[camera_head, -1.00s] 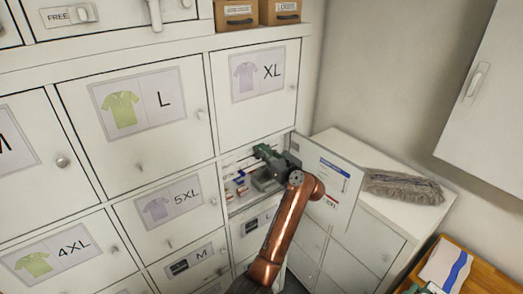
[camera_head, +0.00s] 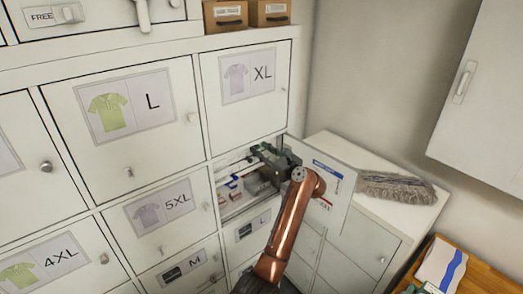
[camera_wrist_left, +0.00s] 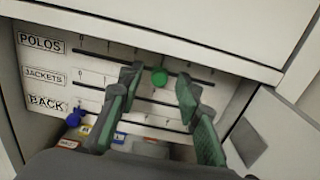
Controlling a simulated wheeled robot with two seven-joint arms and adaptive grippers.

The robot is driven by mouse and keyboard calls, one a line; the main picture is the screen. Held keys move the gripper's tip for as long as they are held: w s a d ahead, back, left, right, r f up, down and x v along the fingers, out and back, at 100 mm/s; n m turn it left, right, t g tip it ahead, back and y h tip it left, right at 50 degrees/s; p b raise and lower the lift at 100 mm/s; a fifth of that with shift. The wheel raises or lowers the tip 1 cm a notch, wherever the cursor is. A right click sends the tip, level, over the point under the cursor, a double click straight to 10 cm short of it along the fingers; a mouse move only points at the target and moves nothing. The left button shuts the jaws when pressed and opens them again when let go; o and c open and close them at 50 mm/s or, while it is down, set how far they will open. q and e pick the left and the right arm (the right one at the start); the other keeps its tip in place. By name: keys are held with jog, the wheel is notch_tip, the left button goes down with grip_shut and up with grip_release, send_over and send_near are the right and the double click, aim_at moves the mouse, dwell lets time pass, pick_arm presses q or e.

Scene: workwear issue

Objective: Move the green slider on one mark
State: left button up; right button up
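The green slider (camera_wrist_left: 159,77) is a round knob on what looks like the top track, labelled POLOS, of a white panel (camera_wrist_left: 50,75) inside an open compartment. My left gripper (camera_wrist_left: 158,95) is open in the left wrist view. Its two dark green fingers are on either side of the knob, with gaps to it. I cannot tell how deep the tips reach. A blue knob (camera_wrist_left: 75,118) is at the left end of the bottom track, labelled BACK. In the head view the left gripper (camera_head: 270,160) is at the compartment opening and hides the knob. My right gripper is not in view.
The open compartment door (camera_head: 333,190) stands just right of my left gripper. Closed locker doors (camera_head: 150,170) surround the opening. A grey mop head (camera_head: 395,187) lies on the white cabinet at right. Small colored items (camera_wrist_left: 85,135) lie below the panel.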

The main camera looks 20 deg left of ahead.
pick_arm(q)
jog(key=shift+s+d, duration=0.15)
jog(key=shift+d, duration=0.1)
jog(key=v, duration=1.1)
jog(key=shift+s+d, duration=0.2)
jog(key=shift+f, duration=0.15)
